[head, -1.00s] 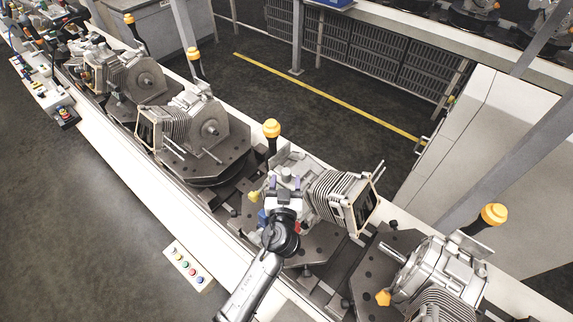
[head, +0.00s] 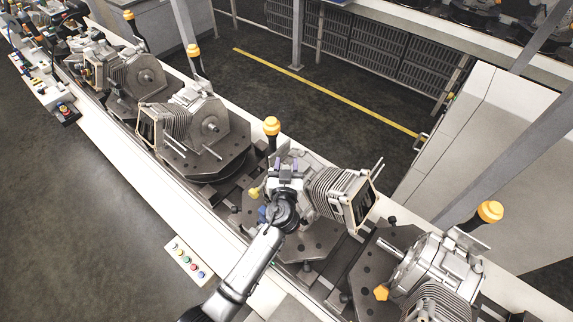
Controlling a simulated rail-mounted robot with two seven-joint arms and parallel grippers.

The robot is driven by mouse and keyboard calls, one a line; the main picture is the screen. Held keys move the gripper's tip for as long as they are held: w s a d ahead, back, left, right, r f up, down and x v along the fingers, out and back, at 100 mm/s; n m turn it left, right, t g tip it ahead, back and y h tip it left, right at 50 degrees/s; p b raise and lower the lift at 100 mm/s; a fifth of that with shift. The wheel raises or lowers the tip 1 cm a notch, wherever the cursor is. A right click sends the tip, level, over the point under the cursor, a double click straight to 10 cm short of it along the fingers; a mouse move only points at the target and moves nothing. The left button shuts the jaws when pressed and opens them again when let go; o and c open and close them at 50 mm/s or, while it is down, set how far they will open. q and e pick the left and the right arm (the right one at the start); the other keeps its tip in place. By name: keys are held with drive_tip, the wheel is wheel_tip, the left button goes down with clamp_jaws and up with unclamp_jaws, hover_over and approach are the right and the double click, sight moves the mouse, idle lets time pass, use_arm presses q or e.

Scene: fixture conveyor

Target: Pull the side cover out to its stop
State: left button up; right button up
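An engine with a finned cylinder block (head: 328,192) sits on a dark fixture plate (head: 313,243) in the middle of the conveyor. My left gripper (head: 289,163) is over the engine's left part, its fingers pointing away from me at the grey housing. The gripper and wrist hide much of that side, so I cannot make out the side cover clearly or tell whether the fingers touch it. The finger gap is too small to judge. My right gripper is not in view.
Another engine (head: 432,268) stands close at the right, and more stand along the line at the left (head: 200,125). Orange-capped posts (head: 271,127) rise beside the fixtures. The floor at the left is clear.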

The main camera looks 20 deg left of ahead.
use_arm(q)
clamp_jaws()
drive_tip(key=s, duration=0.1)
drive_tip(key=s+a, duration=0.1)
drive_tip(key=s, duration=0.1)
drive_tip(key=shift+r, duration=0.1)
idle(0.4)
drive_tip(key=shift+c, duration=0.6)
unclamp_jaws()
drive_tip(key=shift+o, duration=1.4)
drive_tip(key=shift+s, duration=0.25)
drive_tip(key=shift+o, duration=0.8)
drive_tip(key=shift+w, duration=0.1)
